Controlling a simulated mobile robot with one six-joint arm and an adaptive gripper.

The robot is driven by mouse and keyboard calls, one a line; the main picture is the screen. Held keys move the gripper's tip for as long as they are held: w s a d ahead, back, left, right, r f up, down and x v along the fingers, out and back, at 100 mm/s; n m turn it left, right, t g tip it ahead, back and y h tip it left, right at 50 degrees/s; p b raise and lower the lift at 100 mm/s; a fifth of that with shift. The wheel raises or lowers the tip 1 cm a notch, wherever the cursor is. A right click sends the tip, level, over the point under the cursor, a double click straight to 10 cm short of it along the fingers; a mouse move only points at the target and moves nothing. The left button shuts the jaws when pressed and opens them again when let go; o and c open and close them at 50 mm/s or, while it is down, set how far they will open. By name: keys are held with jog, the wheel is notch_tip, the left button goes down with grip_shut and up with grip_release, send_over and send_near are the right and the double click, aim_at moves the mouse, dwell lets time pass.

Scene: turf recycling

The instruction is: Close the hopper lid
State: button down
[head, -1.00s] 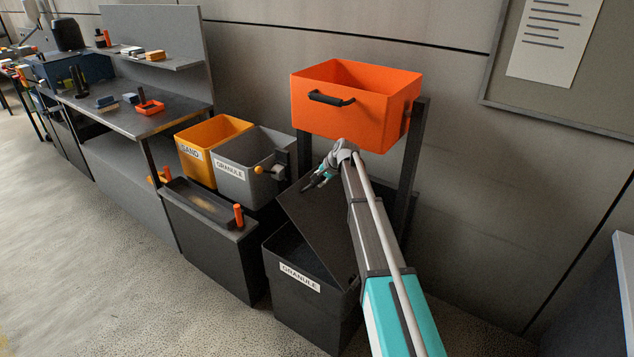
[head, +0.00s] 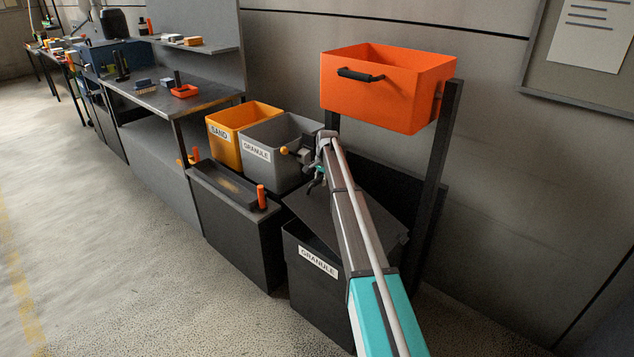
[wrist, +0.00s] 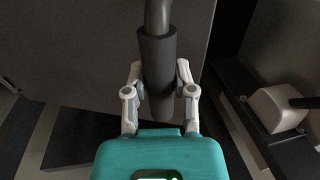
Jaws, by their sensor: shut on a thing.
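The hopper is a dark bin (head: 318,282) labelled GRANULE, low at the centre of the head view. Its flat dark lid (head: 318,217) sits tilted over it, and a dark gap shows between lid and front rim. My gripper (head: 315,182) is at the lid's far left edge, partly hidden by my arm. In the wrist view my gripper (wrist: 160,75) is shut around a dark cylindrical handle (wrist: 158,55). The lid's dark panel (wrist: 85,45) fills the upper left behind it. My arm hides the lid's middle.
An orange bin (head: 370,95) stands on dark posts above the lid. A grey GRANULE bin (head: 258,155) and a yellow SAND bin (head: 222,133) are behind left. A dark cabinet (head: 235,235) with an orange-handled tray stands left. The floor at left is clear.

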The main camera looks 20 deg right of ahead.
jog(key=w+a+f+g+b, duration=0.1)
jog(key=w+f+b, duration=0.3)
jog(key=f+b, duration=0.8)
jog(key=shift+a+f+h, duration=0.4)
jog(key=shift+a+f, duration=0.15)
jog(key=shift+a, duration=0.1)
jog(key=shift+c, duration=2.2)
grip_release()
jog(key=shift+s, duration=0.1)
jog(key=shift+a+r, duration=0.1)
